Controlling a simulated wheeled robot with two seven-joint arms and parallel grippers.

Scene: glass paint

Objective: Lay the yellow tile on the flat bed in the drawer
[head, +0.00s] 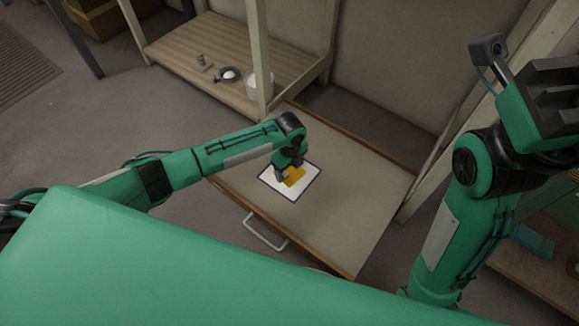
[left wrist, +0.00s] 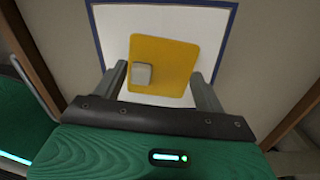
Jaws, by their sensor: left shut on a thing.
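The yellow tile (head: 296,176) is between the fingers of my left gripper (head: 285,173), over the white flat bed (head: 303,191) with its dark blue border. In the left wrist view the fingers of my left gripper (left wrist: 160,76) grip the tile (left wrist: 172,62) at its left and right sides. A grey knob (left wrist: 142,74) stands on the tile. The tile is turned slightly against the bed (left wrist: 112,20). I cannot tell whether it touches the bed. The drawer (head: 345,215) is pulled open. My right arm is at the right; its fingers cannot be made out.
The drawer's handle (head: 265,232) is at its front. Pale posts stand beside the drawer. The drawer floor around the bed is clear.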

